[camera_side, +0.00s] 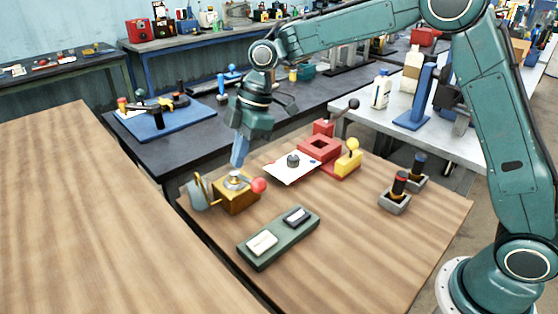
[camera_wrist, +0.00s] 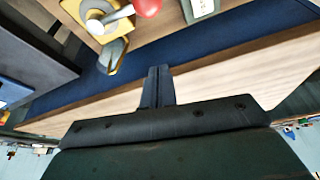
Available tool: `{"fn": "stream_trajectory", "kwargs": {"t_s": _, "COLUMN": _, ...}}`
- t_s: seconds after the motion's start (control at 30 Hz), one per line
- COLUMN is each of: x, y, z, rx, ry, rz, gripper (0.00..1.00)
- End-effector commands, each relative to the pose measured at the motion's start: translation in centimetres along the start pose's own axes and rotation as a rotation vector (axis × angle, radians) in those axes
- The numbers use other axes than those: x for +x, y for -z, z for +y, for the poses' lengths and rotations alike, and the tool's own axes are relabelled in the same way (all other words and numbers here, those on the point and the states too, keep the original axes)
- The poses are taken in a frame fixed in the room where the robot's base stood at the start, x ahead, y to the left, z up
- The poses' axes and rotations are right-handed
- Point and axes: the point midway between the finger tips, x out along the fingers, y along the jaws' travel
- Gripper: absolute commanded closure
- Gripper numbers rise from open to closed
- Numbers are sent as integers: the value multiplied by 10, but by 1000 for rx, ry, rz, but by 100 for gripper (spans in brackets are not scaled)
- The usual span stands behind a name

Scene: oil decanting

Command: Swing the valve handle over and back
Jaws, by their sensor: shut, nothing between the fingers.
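The valve is a brass-yellow block (camera_side: 237,198) at the left edge of the wooden board. It has a round silver hub on top and a curved spout (camera_side: 197,191) on its left. Its handle ends in a red ball (camera_side: 258,186), which points right in the side view. The wrist view shows the valve block (camera_wrist: 92,22) at the top, with the pale lever and red ball (camera_wrist: 147,7) partly cut off. My gripper (camera_side: 237,166) is shut and empty, pointing down close by the valve; in the wrist view its fingertips (camera_wrist: 158,70) are apart from the handle.
A green tray (camera_side: 279,243) with two pads lies in front of the valve. A red block (camera_side: 320,148), a yellow lever stand (camera_side: 348,162) and a white sheet (camera_side: 285,174) are behind it. Two grey holders (camera_side: 395,204) stand right. The board's front right is clear.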

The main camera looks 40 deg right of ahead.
Motion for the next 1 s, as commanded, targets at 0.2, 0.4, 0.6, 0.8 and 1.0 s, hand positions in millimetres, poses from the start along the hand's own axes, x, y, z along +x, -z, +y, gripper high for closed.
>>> {"fn": "stream_trajectory", "kwargs": {"t_s": 0.2, "x": 34, "y": 0, "z": -1, "rx": -1, "ry": 4, "rz": -1, "gripper": 100}}
{"fn": "stream_trajectory", "kwargs": {"t_s": 0.4, "x": 65, "y": 0, "z": -1, "rx": 0, "ry": 4, "rz": -2, "gripper": 100}}
{"fn": "stream_trajectory", "kwargs": {"t_s": 0.6, "x": 65, "y": -22, "z": 0, "rx": 3, "ry": 0, "rz": 0, "gripper": 100}}
{"fn": "stream_trajectory", "kwargs": {"t_s": 0.8, "x": 62, "y": -36, "z": 0, "rx": 1, "ry": -1, "rz": 1, "gripper": 100}}
{"fn": "stream_trajectory", "kwargs": {"t_s": 1.0, "x": 62, "y": -40, "z": -1, "rx": 0, "ry": 0, "rz": 1, "gripper": 100}}
